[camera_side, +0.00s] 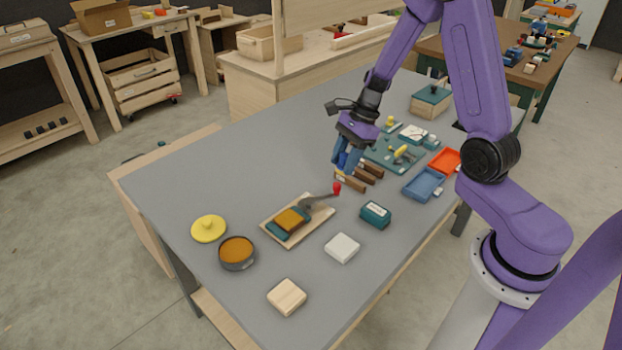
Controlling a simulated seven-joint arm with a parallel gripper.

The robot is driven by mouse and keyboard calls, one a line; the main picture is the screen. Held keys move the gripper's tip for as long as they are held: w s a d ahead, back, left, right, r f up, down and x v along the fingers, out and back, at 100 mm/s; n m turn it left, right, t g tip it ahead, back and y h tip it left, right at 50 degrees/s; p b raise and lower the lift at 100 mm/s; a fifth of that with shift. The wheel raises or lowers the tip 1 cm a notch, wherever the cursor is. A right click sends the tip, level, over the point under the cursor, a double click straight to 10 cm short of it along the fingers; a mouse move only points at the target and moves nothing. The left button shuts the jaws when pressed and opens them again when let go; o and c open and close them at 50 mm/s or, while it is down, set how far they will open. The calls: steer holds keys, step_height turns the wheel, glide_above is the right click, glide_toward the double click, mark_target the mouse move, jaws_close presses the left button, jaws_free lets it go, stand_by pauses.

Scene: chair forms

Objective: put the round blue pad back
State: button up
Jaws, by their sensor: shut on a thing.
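I see no round blue pad that I can clearly pick out. A round grey tin (237,265) with an orange-brown pad (236,248) stands open at the front left of the grey table. A round yellow lid (208,229) with a knob lies beside it. My gripper (345,168) is low over the middle of the table, just above the left ends of several brown wooden bars (352,182). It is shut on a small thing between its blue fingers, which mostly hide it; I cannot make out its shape.
A board (268,235) with a teal-and-orange block and a red-knobbed lever lies mid-table. A white block (342,248), a wooden block (287,297) and a teal box (376,214) lie nearer the front. Blue (423,184) and orange (445,161) trays stand right. The table's left back is clear.

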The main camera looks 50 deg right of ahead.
steer(key=w+f, duration=0.4)
steer(key=w, duration=0.4)
glide_above(307, 186)
steer(key=d, duration=0.2)
steer(key=f, duration=0.4)
steer(key=shift+s+a+f, duration=0.25)
steer(key=shift+s+f, duration=0.1)
steer(key=shift+w+f, duration=0.15)
steer(key=shift+f, duration=0.1)
steer(key=shift+w+f, duration=0.1)
steer(key=shift+f, duration=1.45)
steer(key=shift+f, duration=0.15)
steer(key=o, duration=0.9)
steer(key=shift+o, duration=0.2)
